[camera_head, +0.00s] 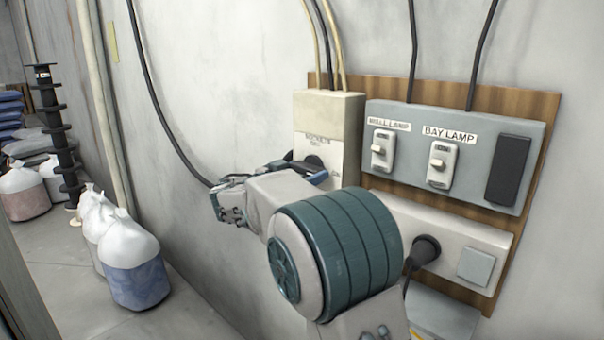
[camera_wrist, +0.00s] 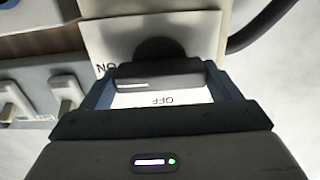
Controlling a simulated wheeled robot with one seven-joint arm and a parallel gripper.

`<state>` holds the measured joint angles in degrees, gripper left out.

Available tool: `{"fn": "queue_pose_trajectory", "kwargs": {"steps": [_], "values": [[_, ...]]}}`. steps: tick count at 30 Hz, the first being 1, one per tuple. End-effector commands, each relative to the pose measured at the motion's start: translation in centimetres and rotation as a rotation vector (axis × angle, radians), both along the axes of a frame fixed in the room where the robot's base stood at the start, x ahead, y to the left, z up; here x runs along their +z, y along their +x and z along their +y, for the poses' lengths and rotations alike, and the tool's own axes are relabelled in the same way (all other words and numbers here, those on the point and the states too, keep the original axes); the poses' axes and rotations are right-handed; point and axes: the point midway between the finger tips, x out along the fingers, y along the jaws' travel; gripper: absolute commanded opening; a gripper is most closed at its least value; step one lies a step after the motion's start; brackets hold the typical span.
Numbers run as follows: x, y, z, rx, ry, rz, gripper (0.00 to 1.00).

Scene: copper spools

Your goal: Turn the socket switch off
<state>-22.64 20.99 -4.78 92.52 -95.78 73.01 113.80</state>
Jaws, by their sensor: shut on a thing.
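A cream switch box (camera_head: 328,112) is on the wooden board, with a dark rotary knob (camera_head: 313,162) low on its front. In the wrist view the knob's dark handle (camera_wrist: 175,76) lies crosswise between my fingers. Its white line is on the left half, towards the upside-down ON; the upside-down OFF (camera_wrist: 158,101) is below it. My gripper (camera_wrist: 162,82) is shut on the handle, one blue-grey finger at each end. In the head view my gripper (camera_head: 304,170) partly hides the knob and box.
Sacks (camera_head: 135,265) stand on the floor left.

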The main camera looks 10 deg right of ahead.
Motion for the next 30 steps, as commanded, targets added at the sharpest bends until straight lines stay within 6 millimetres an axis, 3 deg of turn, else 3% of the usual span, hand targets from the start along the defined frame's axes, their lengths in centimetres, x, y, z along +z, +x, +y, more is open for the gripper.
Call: {"fn": "queue_pose_trajectory", "kwargs": {"steps": [11, 30], "values": [[-0.59, -0.06, 0.0, -0.001, -0.112, 0.156, 0.61], [-0.26, -0.04, 0.02, 0.0, -0.467, 0.646, 0.61]]}}
